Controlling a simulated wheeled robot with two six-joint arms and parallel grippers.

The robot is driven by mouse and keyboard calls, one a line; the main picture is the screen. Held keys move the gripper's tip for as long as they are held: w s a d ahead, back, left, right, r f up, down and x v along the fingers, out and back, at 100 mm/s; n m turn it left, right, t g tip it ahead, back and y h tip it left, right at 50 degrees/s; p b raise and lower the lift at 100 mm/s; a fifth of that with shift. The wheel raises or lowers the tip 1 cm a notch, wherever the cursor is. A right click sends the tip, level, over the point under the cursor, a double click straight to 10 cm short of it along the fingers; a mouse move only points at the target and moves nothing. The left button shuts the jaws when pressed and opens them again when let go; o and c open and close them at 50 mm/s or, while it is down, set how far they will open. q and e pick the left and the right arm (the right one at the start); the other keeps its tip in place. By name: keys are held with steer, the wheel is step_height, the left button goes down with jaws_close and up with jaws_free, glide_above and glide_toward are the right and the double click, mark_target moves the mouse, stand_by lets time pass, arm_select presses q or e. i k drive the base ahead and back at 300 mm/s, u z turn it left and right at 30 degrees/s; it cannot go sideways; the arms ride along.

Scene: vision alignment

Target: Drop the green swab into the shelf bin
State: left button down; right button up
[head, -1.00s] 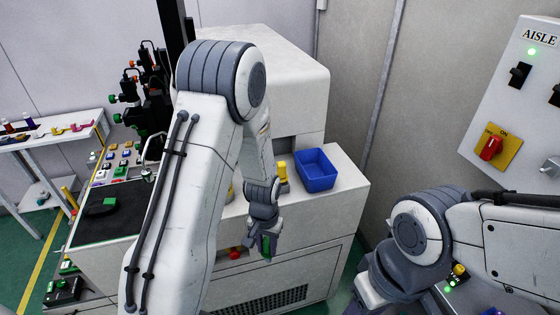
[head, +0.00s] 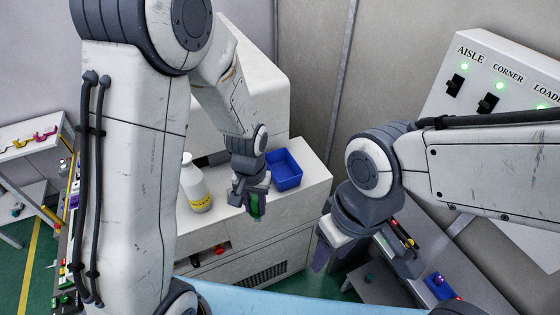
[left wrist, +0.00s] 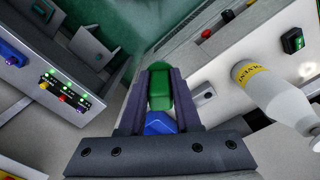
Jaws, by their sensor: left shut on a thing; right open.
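The green swab (head: 256,207) is held between the fingers of my left gripper (head: 252,210), above the front part of the white cabinet top. In the left wrist view the swab (left wrist: 160,90) shows upright between the two dark fingers, with a blue patch below it that I cannot identify. An open, empty-looking blue bin (head: 284,170) sits on the cabinet top, just right of and behind my left gripper. My right gripper (head: 362,262) is open and empty, to the right of the cabinet, with its fingers spread wide.
A white solvent bottle (head: 195,185) with a yellow label stands on the cabinet top left of my left gripper, also in the left wrist view (left wrist: 270,95). A switch panel (head: 490,85) is at the right. A side table (head: 38,140) holds small items at the left.

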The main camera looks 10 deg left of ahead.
mark_target(278, 174)
steer(key=i, duration=0.9)
steer(key=z, duration=0.05)
